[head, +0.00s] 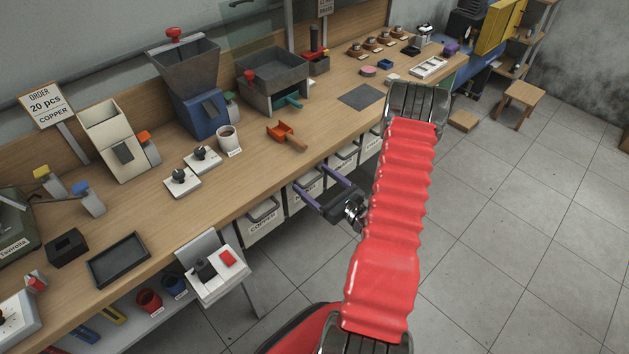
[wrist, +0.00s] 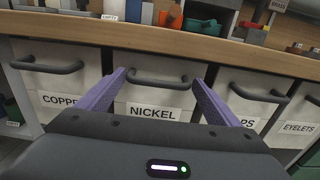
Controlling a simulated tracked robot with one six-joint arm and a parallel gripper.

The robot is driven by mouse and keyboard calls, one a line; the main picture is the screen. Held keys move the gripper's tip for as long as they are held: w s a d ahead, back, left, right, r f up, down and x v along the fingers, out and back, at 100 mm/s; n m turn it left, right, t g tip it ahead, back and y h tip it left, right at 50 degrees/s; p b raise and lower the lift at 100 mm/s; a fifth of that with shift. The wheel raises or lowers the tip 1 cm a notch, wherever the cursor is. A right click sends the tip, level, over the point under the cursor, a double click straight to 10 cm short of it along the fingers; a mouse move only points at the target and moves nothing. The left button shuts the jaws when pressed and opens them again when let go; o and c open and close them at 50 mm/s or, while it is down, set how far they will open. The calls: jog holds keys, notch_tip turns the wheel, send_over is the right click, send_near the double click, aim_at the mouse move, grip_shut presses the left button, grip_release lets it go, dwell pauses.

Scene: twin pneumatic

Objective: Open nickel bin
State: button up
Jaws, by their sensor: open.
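The nickel bin (wrist: 152,94) is a white drawer front under the bench edge, with a "NICKEL" label and a dark bar handle (wrist: 160,79). It looks closed, level with the bins beside it. My gripper (wrist: 159,80) is open, its two purple fingers pointing at the bin, one on each side of the handle in the picture. Nothing is between the fingers. In the head view my gripper (head: 313,176) is at the bin row, and its fingers partly hide the nickel bin (head: 297,201). Whether the fingers touch the bin cannot be told.
The copper bin (wrist: 57,80) is to the left; the caps bin (wrist: 245,95), its label partly hidden, and the eyelets bin (wrist: 297,112) are to the right. The wooden bench edge (wrist: 190,42) overhangs the handles. The tiled floor (head: 500,230) to the right is open.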

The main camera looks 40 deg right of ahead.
jog(key=shift+w, duration=0.35)
jog(key=shift+d, duration=0.1)
jog(key=c, duration=1.2)
jog(key=shift+s, duration=0.1)
